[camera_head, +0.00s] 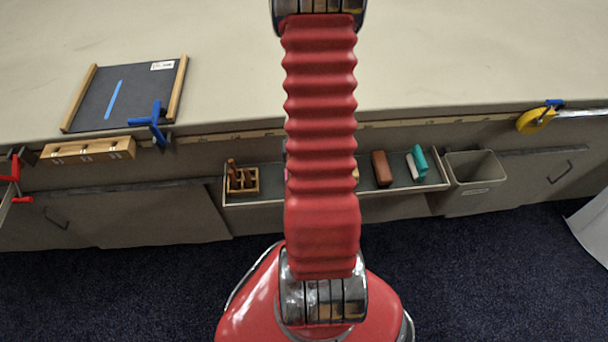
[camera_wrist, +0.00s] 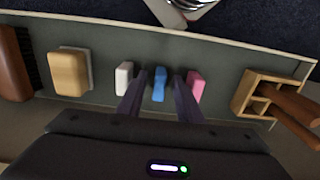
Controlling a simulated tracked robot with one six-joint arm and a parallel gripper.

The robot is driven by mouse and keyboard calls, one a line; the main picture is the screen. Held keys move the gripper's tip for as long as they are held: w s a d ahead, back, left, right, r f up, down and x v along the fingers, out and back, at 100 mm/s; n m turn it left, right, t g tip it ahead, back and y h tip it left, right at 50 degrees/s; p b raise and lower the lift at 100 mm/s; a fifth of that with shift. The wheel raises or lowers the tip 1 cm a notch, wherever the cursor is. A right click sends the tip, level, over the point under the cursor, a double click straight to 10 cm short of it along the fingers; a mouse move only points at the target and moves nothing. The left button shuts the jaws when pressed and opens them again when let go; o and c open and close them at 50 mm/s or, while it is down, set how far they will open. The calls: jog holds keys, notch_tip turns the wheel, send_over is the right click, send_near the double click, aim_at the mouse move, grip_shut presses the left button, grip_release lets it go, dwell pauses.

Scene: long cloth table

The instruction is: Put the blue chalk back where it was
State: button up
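The blue chalk (camera_wrist: 159,84) lies in the grey tray (camera_wrist: 225,62) in the wrist view, between the white chalk (camera_wrist: 124,78) on the left and the pink chalk (camera_wrist: 195,86) on the right. My gripper (camera_wrist: 160,76) is open, with one dark finger on each side of the blue chalk. A gap shows between the chalk and each finger, and the fingers are close beside the white and pink chalks. In the head view my red arm hides the gripper and the blue chalk. The tray (camera_head: 270,203) hangs along the table's front there.
A wooden block with pegs (camera_head: 242,180) stands at the tray's left end. A brown brush (camera_head: 381,168) and a teal object (camera_head: 420,162) lie to the right. A yellow-tan eraser (camera_wrist: 68,72) lies left of the chalks in the wrist view. A bin (camera_head: 472,172) hangs beside the tray.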

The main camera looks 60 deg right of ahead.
notch_tip(320, 180, up, 12)
dwell(0.8)
dwell(0.6)
